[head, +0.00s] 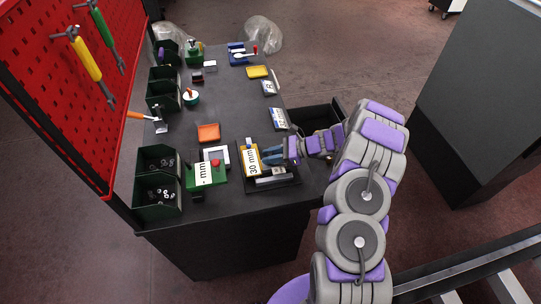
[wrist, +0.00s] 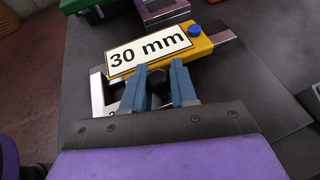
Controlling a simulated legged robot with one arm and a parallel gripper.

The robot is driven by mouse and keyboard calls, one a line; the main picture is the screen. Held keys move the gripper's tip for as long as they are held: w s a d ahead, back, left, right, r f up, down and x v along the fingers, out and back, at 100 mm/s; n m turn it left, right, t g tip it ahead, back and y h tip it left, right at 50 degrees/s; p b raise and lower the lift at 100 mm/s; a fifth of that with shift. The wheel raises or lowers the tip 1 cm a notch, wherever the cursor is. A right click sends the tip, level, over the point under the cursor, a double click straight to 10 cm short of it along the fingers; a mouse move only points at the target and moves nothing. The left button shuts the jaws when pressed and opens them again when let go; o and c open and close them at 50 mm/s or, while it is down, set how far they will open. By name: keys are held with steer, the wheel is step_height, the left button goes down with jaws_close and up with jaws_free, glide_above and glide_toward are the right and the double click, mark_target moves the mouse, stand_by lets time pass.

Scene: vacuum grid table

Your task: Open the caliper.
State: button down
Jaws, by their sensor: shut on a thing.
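The caliper (head: 242,152) shows as a yellow body with a white "30 mm" label and a blue button, near the right edge of the table. In the wrist view the yellow body of the caliper (wrist: 207,46) lies tilted across the top, with a dark metallic end at right. My gripper (head: 268,155) reaches it from the right. In the wrist view the blue fingertips of my gripper (wrist: 159,66) meet the lower edge of the yellow body, below the label. The fingers are a little apart. Exactly what lies between their tips is partly hidden.
A green "mm" device (head: 208,178) with a red button stands to the left, beside a white square frame (head: 226,152). Dark bins (head: 157,196) line the left edge. An orange tray (head: 208,132) lies behind. The middle of the table (head: 228,100) is clear.

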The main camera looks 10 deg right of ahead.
mark_target(257, 151)
stand_by(0.3)
steer(key=shift+w+d+r+p, duration=0.15)
steer(key=shift+w+p, duration=0.5)
steer(key=shift+w, duration=1)
steer(key=c, duration=1.3)
jaws_free()
steer(key=shift+w, duration=0.15)
steer(key=shift+o, duration=0.2)
steer(key=p+v, duration=0.2)
steer(key=v, duration=1.5)
steer(key=shift+d, duration=0.1)
